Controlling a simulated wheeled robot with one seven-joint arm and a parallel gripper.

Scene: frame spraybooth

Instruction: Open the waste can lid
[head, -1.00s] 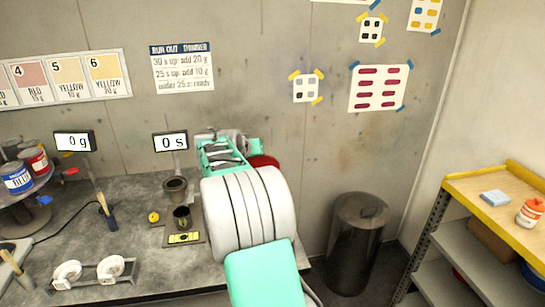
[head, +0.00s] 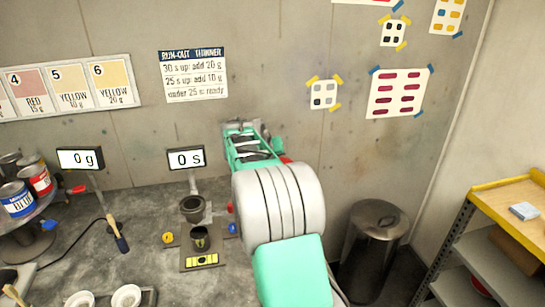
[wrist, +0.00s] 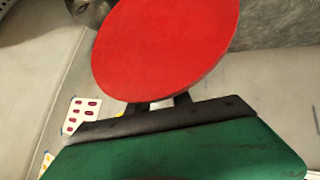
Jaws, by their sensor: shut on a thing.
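The waste can (head: 372,262) is a grey metal cylinder on the floor, right of my arm. Its lid (head: 379,219) lies flat and closed on top, with a small handle. My gripper (wrist: 166,103) is shut on a flat red round thing (wrist: 168,45), whose broad face fills much of the wrist view. In the head view my own arm hides the gripper, and only a sliver of red shows beside it. The gripper is apart from the can lid, over toward the wall behind the bench.
A shelf unit (head: 480,262) stands right of the waste can. Wall posters (head: 400,92) hang above the can.

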